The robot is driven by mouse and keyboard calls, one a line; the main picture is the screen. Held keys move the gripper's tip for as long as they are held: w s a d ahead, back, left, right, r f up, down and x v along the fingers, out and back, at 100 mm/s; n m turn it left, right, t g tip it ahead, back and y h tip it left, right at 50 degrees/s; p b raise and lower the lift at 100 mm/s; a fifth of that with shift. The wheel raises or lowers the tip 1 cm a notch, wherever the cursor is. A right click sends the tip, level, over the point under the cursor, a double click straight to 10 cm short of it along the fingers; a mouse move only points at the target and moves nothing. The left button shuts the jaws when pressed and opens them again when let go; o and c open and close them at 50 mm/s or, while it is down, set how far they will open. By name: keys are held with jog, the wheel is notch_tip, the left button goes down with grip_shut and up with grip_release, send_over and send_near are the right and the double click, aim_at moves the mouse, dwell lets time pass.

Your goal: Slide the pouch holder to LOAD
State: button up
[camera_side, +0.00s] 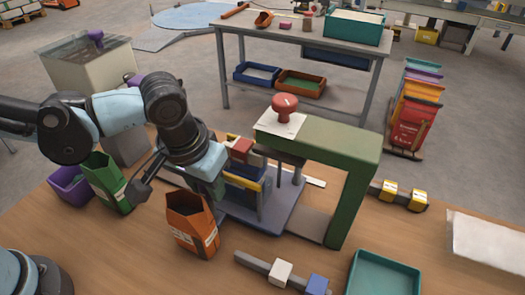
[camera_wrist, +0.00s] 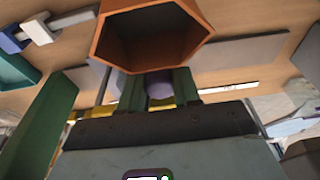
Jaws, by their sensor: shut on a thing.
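The sack filler's green frame (camera_side: 350,180) stands on the table, with a red knob (camera_side: 285,106) on top. Under its arm is a blue and yellow block assembly (camera_side: 245,180) on a grey-purple base plate (camera_side: 268,218); I cannot tell which part is the pouch holder. My gripper (camera_side: 217,190) is low at its left side. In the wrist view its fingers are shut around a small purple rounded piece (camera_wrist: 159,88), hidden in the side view. An open, empty-looking orange pouch (camera_side: 192,225) stands upright just in front of my gripper. No LOAD mark is readable.
A green pouch (camera_side: 108,182) and a purple bin (camera_side: 70,185) stand at the left. A bar with white and blue blocks (camera_side: 280,272) and a teal tray (camera_side: 385,275) lie at the front. A second bar with yellow blocks (camera_side: 400,195) lies right of the frame.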

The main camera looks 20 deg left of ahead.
jog(key=shift+a, duration=2.8)
jog(key=o, duration=0.9)
jog(key=shift+c, duration=0.2)
notch_tip(320, 180, up, 7)
jog(key=a+f+t, duration=0.2)
jog(key=a+t, duration=0.3)
jog(key=a, duration=0.9)
jog(key=shift+s, duration=0.3)
